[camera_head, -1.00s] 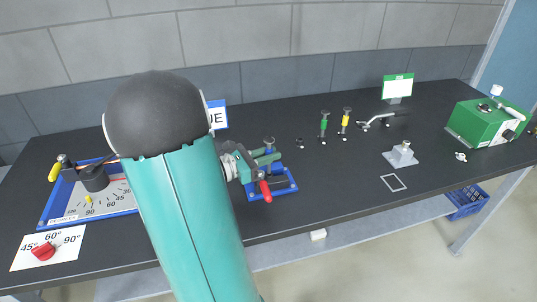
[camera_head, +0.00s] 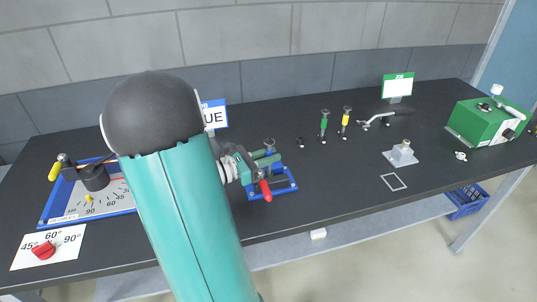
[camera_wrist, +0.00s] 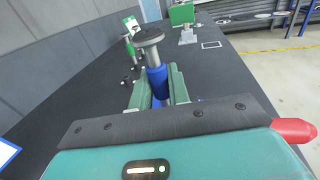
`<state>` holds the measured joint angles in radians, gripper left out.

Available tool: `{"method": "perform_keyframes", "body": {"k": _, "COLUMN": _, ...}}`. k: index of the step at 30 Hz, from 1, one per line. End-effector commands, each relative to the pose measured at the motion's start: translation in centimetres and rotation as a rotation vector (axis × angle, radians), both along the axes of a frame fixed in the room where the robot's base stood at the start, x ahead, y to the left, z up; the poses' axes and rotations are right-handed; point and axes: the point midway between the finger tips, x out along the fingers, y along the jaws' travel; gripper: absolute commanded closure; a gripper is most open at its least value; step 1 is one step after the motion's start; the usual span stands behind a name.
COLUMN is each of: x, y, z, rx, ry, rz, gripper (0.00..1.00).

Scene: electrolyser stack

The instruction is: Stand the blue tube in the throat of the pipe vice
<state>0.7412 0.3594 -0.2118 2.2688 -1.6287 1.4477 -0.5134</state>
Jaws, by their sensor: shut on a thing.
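The blue tube (camera_wrist: 158,82) stands upright between the two green fingers of my gripper (camera_wrist: 163,92) in the wrist view. A silver stem and a round dark cap (camera_wrist: 148,36) top it. In the head view my gripper (camera_head: 267,160) is shut around it, with the cap (camera_head: 269,142) above the fingers. The pipe vice (camera_head: 283,186), with a blue base and a red handle (camera_head: 265,190), lies directly below. The handle shows at the right in the wrist view (camera_wrist: 293,130). The tube's lower end and the throat are hidden, so I cannot tell how deep it sits.
A green-handled tool (camera_head: 324,124) and a yellow-handled tool (camera_head: 346,120) stand to the right. Beyond are a grey metal block (camera_head: 401,153) and a green machine (camera_head: 484,122). A blue-framed angle dial (camera_head: 88,196) lies left. Bare bench surrounds the vice's right side.

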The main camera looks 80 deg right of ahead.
Motion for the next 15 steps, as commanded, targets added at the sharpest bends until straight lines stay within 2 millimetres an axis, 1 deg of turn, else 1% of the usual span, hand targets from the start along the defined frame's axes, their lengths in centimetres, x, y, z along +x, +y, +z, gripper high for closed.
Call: {"method": "perform_keyframes", "body": {"k": 15, "x": -0.1, "y": 0.0, "z": -1.2, "rx": 0.001, "ry": 0.001, "rz": -0.001, "gripper": 1.00}}
